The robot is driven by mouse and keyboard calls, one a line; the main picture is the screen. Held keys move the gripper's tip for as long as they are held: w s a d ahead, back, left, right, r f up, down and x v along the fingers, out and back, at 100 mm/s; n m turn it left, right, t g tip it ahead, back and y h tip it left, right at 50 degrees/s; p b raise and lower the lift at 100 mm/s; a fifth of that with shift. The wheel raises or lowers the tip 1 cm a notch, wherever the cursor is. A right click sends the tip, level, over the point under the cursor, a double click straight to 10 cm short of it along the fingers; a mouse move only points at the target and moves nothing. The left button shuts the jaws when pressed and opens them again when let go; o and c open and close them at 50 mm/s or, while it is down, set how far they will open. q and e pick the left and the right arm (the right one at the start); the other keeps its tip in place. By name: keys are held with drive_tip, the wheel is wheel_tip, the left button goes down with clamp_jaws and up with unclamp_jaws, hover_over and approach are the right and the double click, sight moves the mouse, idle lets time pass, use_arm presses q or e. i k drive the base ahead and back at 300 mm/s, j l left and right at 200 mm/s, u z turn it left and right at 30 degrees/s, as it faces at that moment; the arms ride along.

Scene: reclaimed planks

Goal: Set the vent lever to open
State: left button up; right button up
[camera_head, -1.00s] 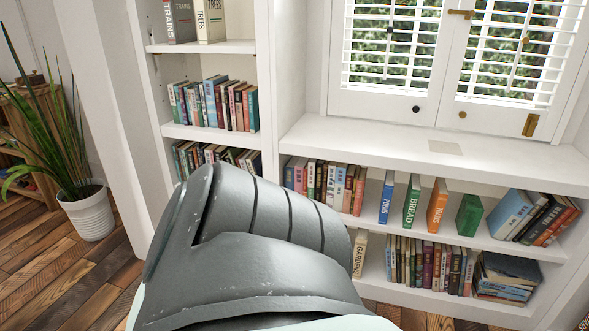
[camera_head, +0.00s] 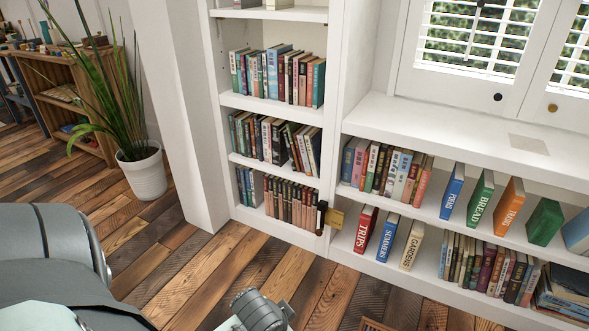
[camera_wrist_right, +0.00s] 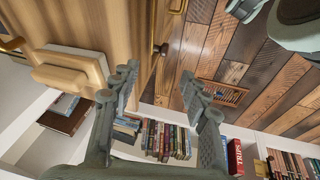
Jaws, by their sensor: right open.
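A small dark lever (camera_head: 321,217) with a brass plate (camera_head: 337,218) beside it is on the white shelf upright, low down, in the head view. It looks roughly upright; I cannot read any marking or tell its setting. The brass plate also shows small at the lower right of the right wrist view (camera_wrist_right: 261,168). My right gripper (camera_wrist_right: 160,88) is open and empty, its two fingers apart, with the lever well off to the right of them. My left gripper is not in view.
A slatted floor grille (camera_wrist_right: 225,93) lies in the plank floor (camera_head: 200,265). White bookshelves (camera_head: 275,105) full of books surround the lever, with a red book (camera_head: 365,230) close on its right. A potted plant (camera_head: 142,172) stands left. A wooden surface (camera_wrist_right: 125,25) is near my right gripper.

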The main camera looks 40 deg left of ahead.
sight(323, 205)
drive_tip(key=u, duration=0.4)
drive_tip(key=l+u, duration=0.15)
drive_tip(key=u, duration=0.25)
drive_tip(key=k+u, duration=0.1)
drive_tip(key=u, duration=0.25)
